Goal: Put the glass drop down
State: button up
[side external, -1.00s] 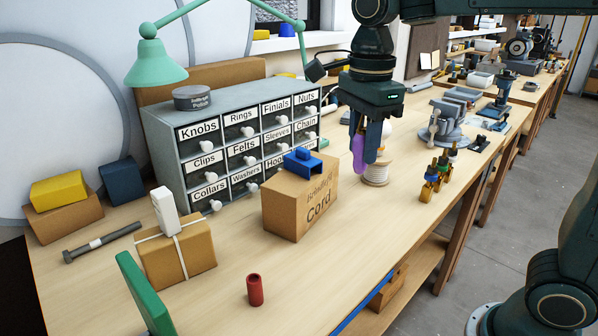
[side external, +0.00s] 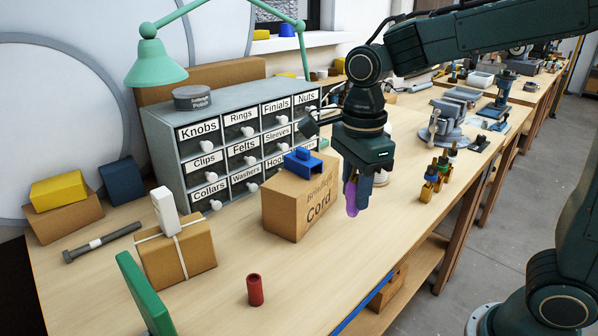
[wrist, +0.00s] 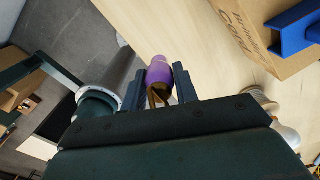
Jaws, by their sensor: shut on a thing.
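The glass drop is purple (side external: 351,197) and hangs between the fingers of my gripper (side external: 358,182) in the side external view. In the wrist view the purple drop (wrist: 158,72) shows between the two dark fingertips of my gripper (wrist: 160,88), with a brown wire-like piece (wrist: 155,97) at its near end. My gripper is shut on it and holds it above the bench (side external: 400,225), to the right of the cardboard Cord box (side external: 300,207). The drop appears clear of the bench.
A blue part (side external: 303,160) lies on top of the Cord box. A spool (side external: 381,178) stands behind my gripper, mostly hidden. Several small brass-based pieces (side external: 432,182) stand to the right. A red cylinder (side external: 255,290) stands near the front.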

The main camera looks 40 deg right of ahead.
notch_tip(320, 180, down, 8)
dwell(0.4)
jog(key=shift+f, duration=2.15)
jog(key=o, duration=1)
jog(key=shift+f, duration=0.1)
jog(key=shift+c, duration=0.2)
notch_tip(320, 180, up, 12)
jog(key=shift+r, duration=0.15)
jog(key=shift+s, duration=0.1)
